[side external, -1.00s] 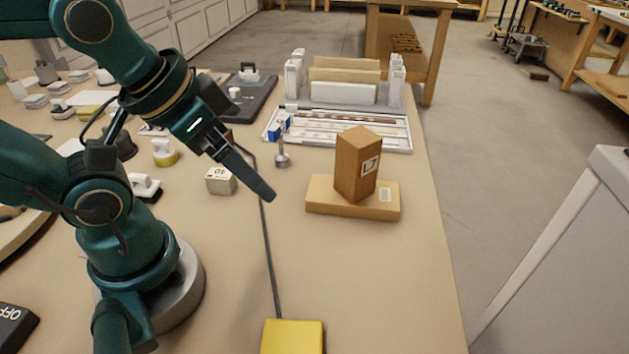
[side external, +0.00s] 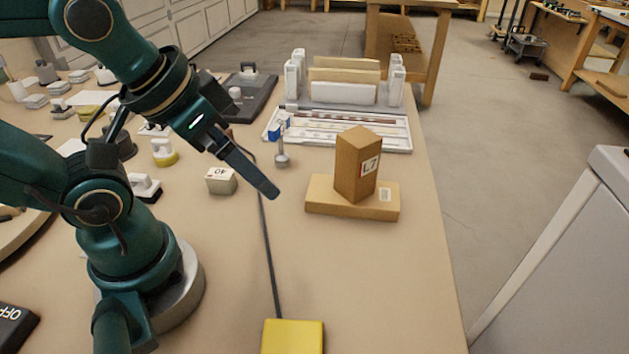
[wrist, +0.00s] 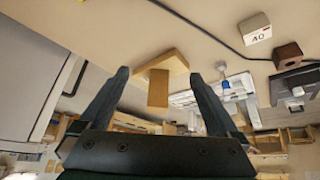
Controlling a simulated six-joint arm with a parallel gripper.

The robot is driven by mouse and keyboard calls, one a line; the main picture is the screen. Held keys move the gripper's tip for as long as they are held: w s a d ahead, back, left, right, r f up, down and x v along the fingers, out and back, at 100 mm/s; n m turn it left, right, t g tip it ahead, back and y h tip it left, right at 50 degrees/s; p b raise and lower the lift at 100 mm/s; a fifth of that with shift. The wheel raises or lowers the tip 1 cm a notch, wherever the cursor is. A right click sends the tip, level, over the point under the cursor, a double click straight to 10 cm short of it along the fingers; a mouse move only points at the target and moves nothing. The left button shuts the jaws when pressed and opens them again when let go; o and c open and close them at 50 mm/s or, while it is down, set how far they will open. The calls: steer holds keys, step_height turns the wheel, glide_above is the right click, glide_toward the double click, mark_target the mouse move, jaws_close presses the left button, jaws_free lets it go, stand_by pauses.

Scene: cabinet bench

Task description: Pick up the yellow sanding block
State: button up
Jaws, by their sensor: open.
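A small block with a yellow base and a white handle (side external: 164,152) stands on the bench left of my gripper, beyond my arm's base. A plain yellow block (side external: 292,337) lies at the near edge of the side view, cut off by the frame, where a dark cable ends. I cannot tell which is the sanding block. My gripper (side external: 272,192) is above the bench, apart from both. In the wrist view its two fingers (wrist: 160,78) are spread, with nothing held between them. A sliver of yellow (wrist: 80,2) shows at that view's top edge.
An upright cardboard box marked L7 (side external: 351,170) stands on a flat box (side external: 325,200) right of my gripper. A small pale labelled block (side external: 221,181) lies to its left. A dark cable (side external: 267,250) crosses the bench. The bench's near right is clear.

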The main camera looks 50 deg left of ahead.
steer(key=w+d+m+g, duration=0.1)
steer(key=w+d+m, duration=0.1)
steer(key=d, duration=0.2)
steer(key=m+g, duration=0.5)
steer(key=m, duration=0.1)
glide_above(296, 337)
steer(key=f, duration=0.9)
steer(key=shift+w+a+f, duration=0.1)
steer(key=shift+w+f, duration=0.1)
steer(key=shift+s+f, duration=0.2)
steer(key=shift+s, duration=0.05)
steer(key=shift+f, duration=2.45)
steer(key=c, duration=1.5)
steer(key=shift+r, duration=0.1)
